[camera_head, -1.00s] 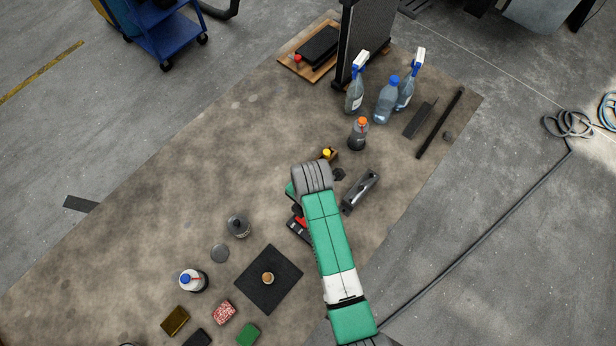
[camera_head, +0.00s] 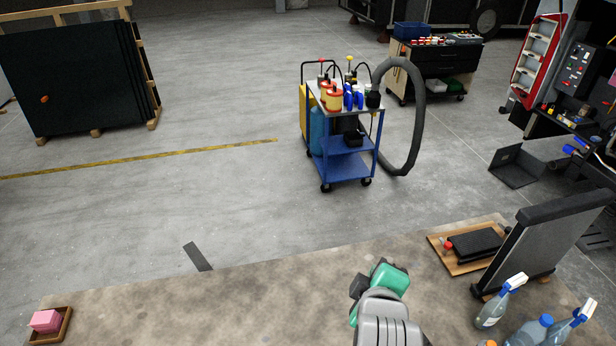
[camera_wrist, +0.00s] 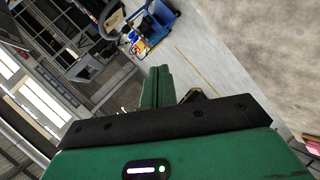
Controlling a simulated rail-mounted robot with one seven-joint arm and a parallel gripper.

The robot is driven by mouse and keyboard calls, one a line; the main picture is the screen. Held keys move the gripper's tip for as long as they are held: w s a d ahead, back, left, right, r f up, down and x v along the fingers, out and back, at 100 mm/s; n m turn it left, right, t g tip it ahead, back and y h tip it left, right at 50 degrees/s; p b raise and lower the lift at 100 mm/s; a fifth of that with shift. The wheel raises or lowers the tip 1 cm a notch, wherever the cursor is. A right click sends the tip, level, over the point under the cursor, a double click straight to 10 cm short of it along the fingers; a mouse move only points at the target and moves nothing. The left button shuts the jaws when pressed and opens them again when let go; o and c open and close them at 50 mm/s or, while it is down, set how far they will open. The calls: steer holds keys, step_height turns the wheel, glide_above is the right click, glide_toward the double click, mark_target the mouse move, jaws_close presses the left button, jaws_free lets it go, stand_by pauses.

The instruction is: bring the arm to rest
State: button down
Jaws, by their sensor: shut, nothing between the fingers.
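My gripper (camera_head: 372,285) shows at the bottom of the head view as a green and dark end past a grey wrist joint. It appears above the brown mat (camera_head: 250,300) and holds nothing that I can see. In the wrist view my gripper's green fingers (camera_wrist: 158,80) lie together, shut and empty. The rest of my arm is cut off by the lower edge of the head view.
Spray bottles (camera_head: 500,302) and a dark upright panel (camera_head: 545,240) stand right of my gripper. A pink block (camera_head: 46,320) sits at far left. A blue cart (camera_head: 345,168) stands on open floor beyond.

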steer(key=s+a+r+m+t, duration=0.2)
steer(key=a+r+m+t, duration=0.15)
steer(key=r, duration=0.75)
steer(key=s+a+r+m+t, duration=0.1)
steer(key=a+r+m+t, duration=0.3)
steer(key=r, duration=0.8)
steer(key=s+a+r+m+t+y, duration=0.1)
steer(key=s+a+r+m+t, duration=0.1)
steer(key=s+r, duration=0.4)
steer(key=s+a+r+m+t+y, duration=0.1)
steer(key=s+a+r+m+t, duration=0.1)
steer(key=s+r, duration=0.4)
step_height(320, 180, up, 3)
steer(key=shift+a+r+t+y, duration=0.1)
steer(key=shift+a+t+y, duration=0.2)
steer(key=shift+a+t, duration=0.7)
steer(key=shift+d, duration=0.2)
